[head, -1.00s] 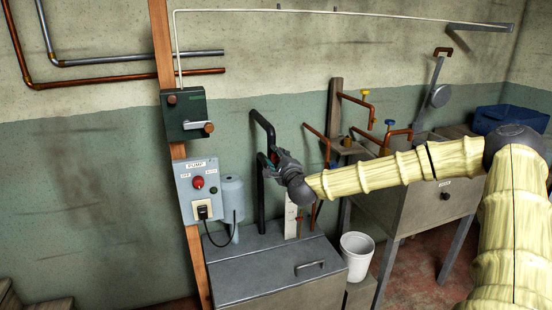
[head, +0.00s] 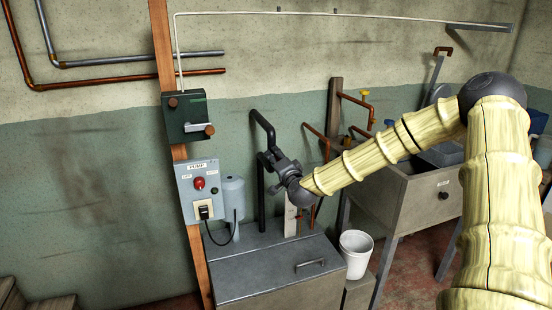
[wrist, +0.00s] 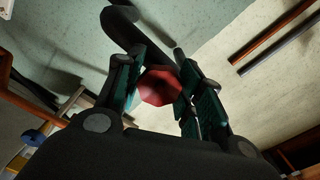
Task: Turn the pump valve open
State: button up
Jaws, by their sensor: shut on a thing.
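The pump valve has a red faceted handle (wrist: 158,88), seen in the wrist view between my fingers. It sits beside a black bent pipe (wrist: 122,24). The pipe also shows in the head view (head: 262,125), rising from the grey metal box and bending over. My gripper (wrist: 162,82) is shut on the red handle, with a teal-padded finger on each side. In the head view my gripper (head: 268,163) is at the pipe, and its body hides the handle. I cannot tell how far the valve is turned.
A pump switch box (head: 200,190) with a red knob and a green box (head: 187,117) hang on the wooden post at left. The grey metal box (head: 270,262) stands below my gripper. A white bucket (head: 356,255) is to its right, near a sink (head: 432,195).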

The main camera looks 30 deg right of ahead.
jog(key=shift+f+n, duration=0.15)
jog(key=shift+n, duration=0.95)
jog(key=o, duration=1)
jog(key=shift+o, duration=0.2)
jog(key=shift+s, duration=0.15)
jog(key=v, duration=1.1)
jog(key=shift+s, duration=0.35)
jog(key=shift+a+f, duration=0.1)
